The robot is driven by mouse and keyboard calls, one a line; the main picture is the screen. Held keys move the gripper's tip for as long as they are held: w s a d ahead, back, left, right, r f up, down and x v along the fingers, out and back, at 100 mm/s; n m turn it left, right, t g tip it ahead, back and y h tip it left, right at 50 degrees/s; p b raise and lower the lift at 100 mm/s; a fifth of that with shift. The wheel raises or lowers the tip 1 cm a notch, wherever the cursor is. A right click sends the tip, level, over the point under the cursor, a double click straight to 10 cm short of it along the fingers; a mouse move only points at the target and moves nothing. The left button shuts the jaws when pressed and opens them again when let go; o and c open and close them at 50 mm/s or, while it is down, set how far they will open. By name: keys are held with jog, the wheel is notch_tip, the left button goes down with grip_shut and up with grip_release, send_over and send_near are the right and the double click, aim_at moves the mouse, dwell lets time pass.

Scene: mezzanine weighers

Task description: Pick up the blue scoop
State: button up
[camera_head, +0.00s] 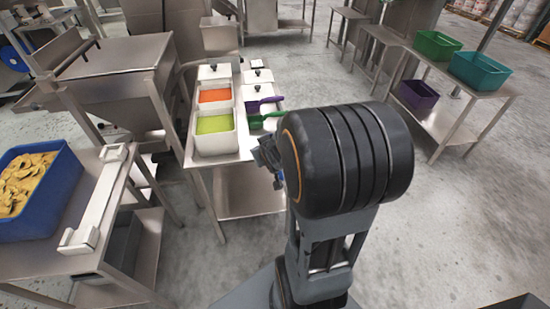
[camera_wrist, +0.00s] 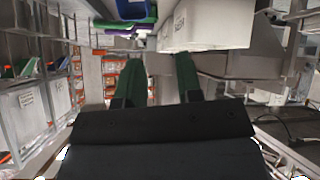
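In the wrist view a blue item (camera_wrist: 132,9), likely the blue scoop, shows at the top edge, partly cut off by the frame. A green item and a purple strip lie just below it. In the head view the purple scoop (camera_head: 262,103) and green scoop (camera_head: 264,117) rest at the white bins on a narrow steel table. I cannot make out the blue scoop there; my arm blocks the view. My gripper (camera_wrist: 158,85) shows two dark fingers standing apart, with nothing between them. The blue item is beyond the fingertips, not touched.
The steel table (camera_head: 190,158) carries white bins with orange (camera_head: 214,96) and lime (camera_head: 213,125) contents. A blue crate (camera_head: 60,200) of yellow pieces stands on a table at left. Green, teal and purple bins (camera_head: 418,96) are at right. Open concrete floor lies at right.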

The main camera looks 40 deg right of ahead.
jog(key=d+f+t+b, duration=0.1)
jog(key=d+f+t, duration=0.2)
jog(key=d+f, duration=0.3)
jog(key=shift+t+y, duration=0.3)
jog(key=shift+y, duration=0.2)
jog(key=x, duration=0.9)
jog(key=a+f+p+x, duration=0.1)
jog(key=x, duration=0.4)
jog(key=shift+c, duration=0.5)
grip_shut()
